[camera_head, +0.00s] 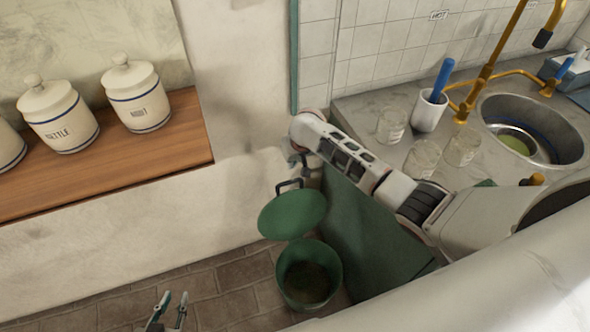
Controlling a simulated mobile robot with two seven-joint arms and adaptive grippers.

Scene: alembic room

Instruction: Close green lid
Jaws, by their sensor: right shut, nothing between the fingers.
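The green lid (292,216) stands tilted up at the back of a round green bin (333,279), with a dark handle (289,184) on its far side. The bin stands on the floor, its mouth uncovered and its dark inside showing. My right gripper (304,166) is behind and above the lid, close to the wall; it is shut and empty, and partly hidden by its own wrist. I cannot tell whether it touches the lid or handle. My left gripper (172,309) is low at the bottom edge, left of the bin, with its fingers apart and nothing between them.
A green cabinet side (370,235) stands right of the bin, under the counter with glass jars (391,126) and a sink (531,122). A wooden shelf (130,172) with white jars (137,95) is on the left. The brick floor (235,290) left of the bin is clear.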

